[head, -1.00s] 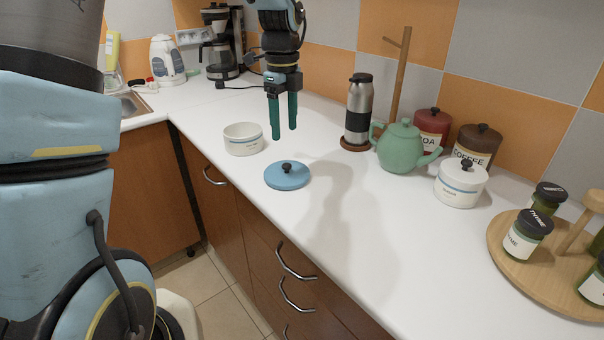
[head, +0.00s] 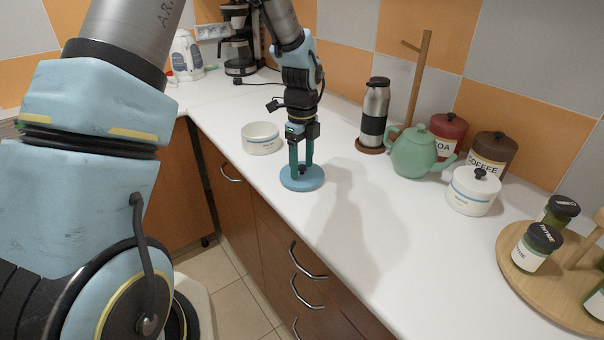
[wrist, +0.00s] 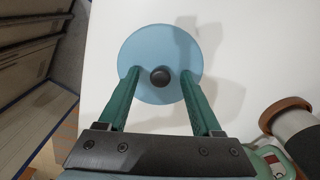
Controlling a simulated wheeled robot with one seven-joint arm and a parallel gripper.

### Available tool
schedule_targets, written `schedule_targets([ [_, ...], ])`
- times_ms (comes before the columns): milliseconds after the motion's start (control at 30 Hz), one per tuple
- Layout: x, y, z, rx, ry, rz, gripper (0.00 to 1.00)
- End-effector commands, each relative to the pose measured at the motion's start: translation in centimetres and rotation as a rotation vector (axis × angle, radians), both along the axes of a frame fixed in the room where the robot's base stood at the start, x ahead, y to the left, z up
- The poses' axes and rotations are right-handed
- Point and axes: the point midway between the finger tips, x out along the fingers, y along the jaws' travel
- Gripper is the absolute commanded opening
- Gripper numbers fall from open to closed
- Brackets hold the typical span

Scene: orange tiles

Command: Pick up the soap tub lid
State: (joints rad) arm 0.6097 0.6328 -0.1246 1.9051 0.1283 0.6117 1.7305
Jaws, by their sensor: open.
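The soap tub lid is a round blue disc (head: 301,183) with a small black knob, lying flat on the white counter near its front edge. In the wrist view the lid (wrist: 160,45) shows whole, with its dark knob (wrist: 160,77) between my fingers. My gripper (head: 301,168) is above the lid, green fingers pointing down on either side of the knob. In the wrist view my gripper (wrist: 160,80) is open, with a gap on both sides of the knob. An open white tub (head: 261,146), likely the soap tub, stands just behind and left of the lid.
A steel flask (head: 373,118) on a brown coaster, a green teapot (head: 413,152) and a white lidded canister (head: 472,193) stand to the right. A wooden turntable (head: 530,285) with jars is farther right. The counter right of the lid is clear.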

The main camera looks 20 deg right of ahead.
Motion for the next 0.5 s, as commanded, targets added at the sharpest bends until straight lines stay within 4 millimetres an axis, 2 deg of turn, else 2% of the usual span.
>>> schedule_targets([
  [67,0.01,0.00,0.00,0.000,0.000,0.000,0.65],
  [500,0.02,-0.01,0.04,0.000,0.000,0.000,0.15],
])
